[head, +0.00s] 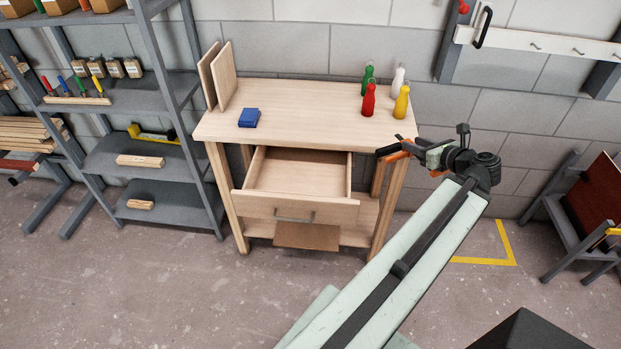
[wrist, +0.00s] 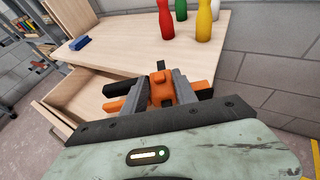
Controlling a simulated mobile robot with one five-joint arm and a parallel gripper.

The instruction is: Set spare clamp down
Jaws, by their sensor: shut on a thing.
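The spare clamp (wrist: 162,88) is orange and black and sits between the fingers of my gripper (wrist: 161,92) in the wrist view. My gripper is shut on it. In the head view the orange clamp (head: 396,153) shows at the tip of my gripper (head: 420,153), near the right front corner of the wooden workbench (head: 300,92). The clamp appears held off the bench; its exact height above or beside the top is hard to tell.
The bench's drawer (head: 297,175) is open and looks empty. Red (head: 369,100), yellow (head: 401,101), green (head: 368,78) and white (head: 397,81) bottles stand at the bench's right. A blue block (head: 249,118) lies at left. The middle top is clear.

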